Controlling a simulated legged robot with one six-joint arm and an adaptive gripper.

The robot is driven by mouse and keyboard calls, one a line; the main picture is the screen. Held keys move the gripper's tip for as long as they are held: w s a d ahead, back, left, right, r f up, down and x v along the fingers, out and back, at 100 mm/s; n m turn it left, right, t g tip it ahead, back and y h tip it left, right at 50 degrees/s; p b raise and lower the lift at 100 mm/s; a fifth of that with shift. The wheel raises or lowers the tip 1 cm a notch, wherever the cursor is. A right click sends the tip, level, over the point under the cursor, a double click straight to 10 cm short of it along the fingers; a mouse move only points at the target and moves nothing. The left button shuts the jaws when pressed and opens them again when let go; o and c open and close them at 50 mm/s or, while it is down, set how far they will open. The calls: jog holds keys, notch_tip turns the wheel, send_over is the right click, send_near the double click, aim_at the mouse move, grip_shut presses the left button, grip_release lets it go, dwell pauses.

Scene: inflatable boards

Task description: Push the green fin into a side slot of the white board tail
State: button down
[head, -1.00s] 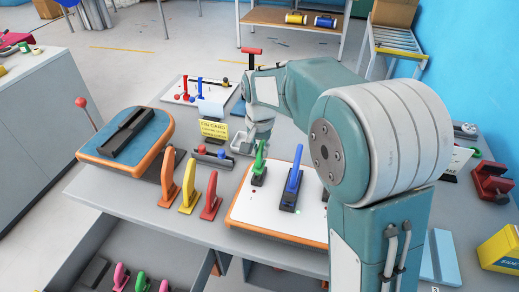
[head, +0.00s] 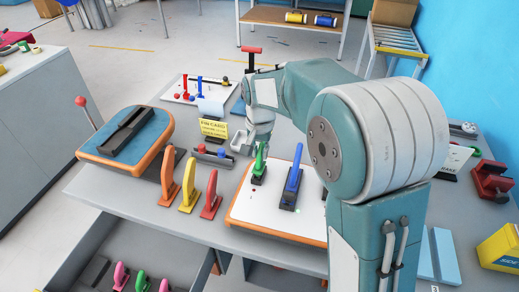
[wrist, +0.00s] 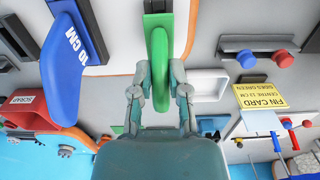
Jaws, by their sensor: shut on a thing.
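The white board tail (head: 262,213) lies on the table with an orange edge. The upright green fin (head: 260,160) stands at a dark slot block on its left side; how deep it sits I cannot tell. In the wrist view the green fin (wrist: 159,62) runs up the middle to a dark block (wrist: 157,5). My gripper (wrist: 160,92) is shut on the fin, one finger on each side. In the head view the gripper is mostly small and partly hidden by the fin and my arm. A blue fin (head: 292,180) stands in the board's middle block, marked 10 CM in the wrist view.
Orange (head: 168,180), yellow (head: 189,190) and red (head: 210,195) fins stand left of the board. A yellow fin card (head: 213,129) stands behind. A blue-topped board (head: 95,148) lies at the left. A red scrap bin shows in the wrist view (wrist: 30,105).

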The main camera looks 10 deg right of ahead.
aim_at(259, 150)
jog(key=shift+f, duration=1)
jog(key=c, duration=0.5)
grip_release()
jog(key=shift+c, duration=0.2)
notch_tip(259, 150, up, 12)
jog(key=shift+f, duration=0.1)
